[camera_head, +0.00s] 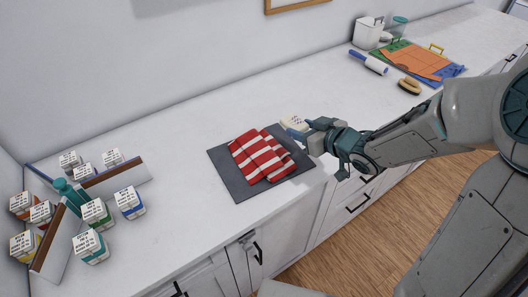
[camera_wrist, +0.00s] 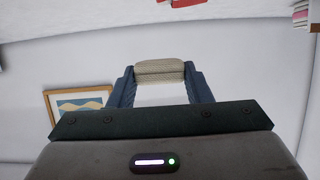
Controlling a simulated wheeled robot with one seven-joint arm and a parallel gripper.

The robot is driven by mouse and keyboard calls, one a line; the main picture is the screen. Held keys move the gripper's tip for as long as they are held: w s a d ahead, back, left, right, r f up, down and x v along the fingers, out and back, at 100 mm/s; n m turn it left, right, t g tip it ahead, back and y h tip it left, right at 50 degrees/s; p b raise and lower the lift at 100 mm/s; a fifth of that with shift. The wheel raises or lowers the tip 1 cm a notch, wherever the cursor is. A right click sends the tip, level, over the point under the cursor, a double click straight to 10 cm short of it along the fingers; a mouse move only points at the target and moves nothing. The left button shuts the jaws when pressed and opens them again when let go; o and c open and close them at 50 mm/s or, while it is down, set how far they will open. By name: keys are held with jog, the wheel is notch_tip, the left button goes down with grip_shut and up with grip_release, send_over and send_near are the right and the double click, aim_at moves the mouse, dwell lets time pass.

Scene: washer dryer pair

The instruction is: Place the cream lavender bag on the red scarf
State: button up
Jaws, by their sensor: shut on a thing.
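The red scarf (camera_head: 262,155), red with white stripes, lies folded on a dark grey mat (camera_head: 222,163) on the white counter. My gripper (camera_head: 308,128) is at the right of the scarf, near the mat's right edge. It is shut on the cream lavender bag (camera_head: 292,121), which appears to be held above the counter. In the wrist view the cream bag (camera_wrist: 160,70) sits between the two blue fingers (camera_wrist: 160,82). Part of the bag is hidden by the fingers. A bit of red shows at the top of the wrist view, and I cannot tell what it is.
Several small labelled boxes (camera_head: 96,212) stand around wooden dividers (camera_head: 113,180) at the left. A lint roller (camera_head: 369,62), a brush (camera_head: 410,86), coloured folded items (camera_head: 418,62) and a white bin (camera_head: 368,33) are at the back right. The counter between is clear.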

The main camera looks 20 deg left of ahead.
jog(key=a+f, duration=0.2)
jog(key=a, duration=0.1)
jog(key=s+a+f+b, duration=0.1)
jog(key=a+f, duration=0.1)
jog(key=a, duration=0.1)
jog(key=a+f+b, duration=0.1)
jog(key=a, duration=0.2)
jog(key=shift+s+a+f, duration=0.15)
jog(key=shift+f, duration=2.25)
jog(key=o, duration=1)
jog(key=shift+c, duration=0.2)
